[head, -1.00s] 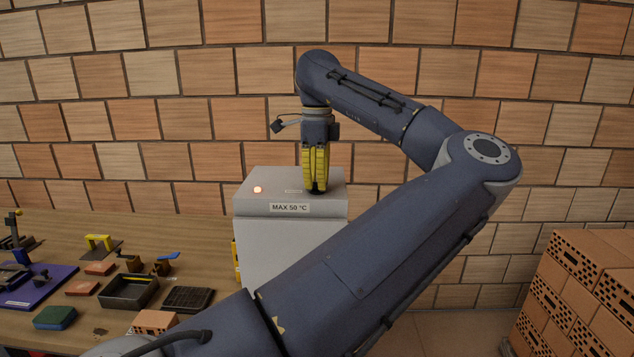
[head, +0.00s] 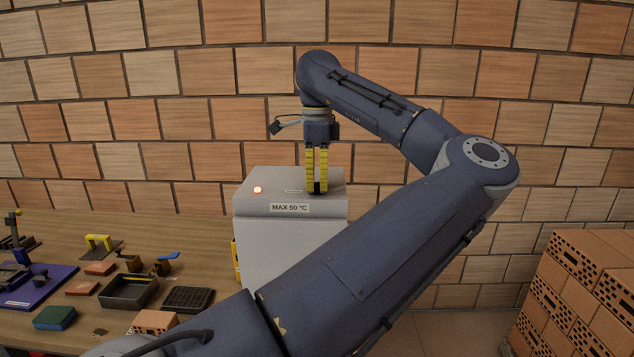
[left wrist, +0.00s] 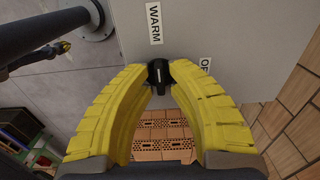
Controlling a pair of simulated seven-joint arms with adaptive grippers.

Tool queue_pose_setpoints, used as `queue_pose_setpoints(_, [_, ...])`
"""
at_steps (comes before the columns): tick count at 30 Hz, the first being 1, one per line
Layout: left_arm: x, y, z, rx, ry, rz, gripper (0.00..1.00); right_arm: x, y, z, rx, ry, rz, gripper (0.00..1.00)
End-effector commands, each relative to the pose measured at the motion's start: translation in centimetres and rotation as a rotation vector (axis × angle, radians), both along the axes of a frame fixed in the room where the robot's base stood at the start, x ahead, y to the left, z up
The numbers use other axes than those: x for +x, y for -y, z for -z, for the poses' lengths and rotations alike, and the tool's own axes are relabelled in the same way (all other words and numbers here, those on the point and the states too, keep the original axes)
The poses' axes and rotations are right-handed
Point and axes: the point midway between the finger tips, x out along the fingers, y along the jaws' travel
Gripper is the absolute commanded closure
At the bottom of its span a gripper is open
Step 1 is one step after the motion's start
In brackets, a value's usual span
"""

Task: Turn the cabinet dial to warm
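The grey cabinet (head: 290,245) stands at the table's right end, with a MAX 50 °C label (head: 290,208) on its front. My left gripper (head: 317,188) points down at the cabinet's sloped top, its yellow fingers on either side of the dial. In the left wrist view the black dial (left wrist: 159,74) sits between the fingertips, which appear to touch it. It has a small pale mark, roughly in line with the WARM label (left wrist: 154,24). A second label (left wrist: 204,67), partly hidden by a finger, starts with "O". My right gripper is not in view.
The wooden table (head: 200,235) holds a black tray (head: 128,305), a purple board (head: 40,290) and several small items. Stacked bricks (head: 575,300) stand at the right. A tiled wall is behind.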

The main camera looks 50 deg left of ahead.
Motion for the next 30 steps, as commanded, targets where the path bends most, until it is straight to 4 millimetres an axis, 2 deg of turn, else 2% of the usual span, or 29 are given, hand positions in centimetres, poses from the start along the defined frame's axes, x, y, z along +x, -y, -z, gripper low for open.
queue_pose_setpoints(1, [0.0,0.0,0.0,0.000,0.000,0.000,0.78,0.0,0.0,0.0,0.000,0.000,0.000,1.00])
queue_pose_setpoints(4, [0.0,0.0,0.0,0.000,0.000,0.001,0.69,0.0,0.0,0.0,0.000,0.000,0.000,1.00])
queue_pose_setpoints(14, [0.0,0.0,-0.6,0.001,0.002,0.002,0.69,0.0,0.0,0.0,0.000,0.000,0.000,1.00])
queue_pose_setpoints(17, [0.0,0.0,-1.6,0.000,0.003,0.002,0.69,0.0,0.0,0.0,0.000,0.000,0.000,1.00])
queue_pose_setpoints(30, [0.0,0.0,-9.0,0.000,0.003,0.003,0.69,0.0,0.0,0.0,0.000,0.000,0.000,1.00])
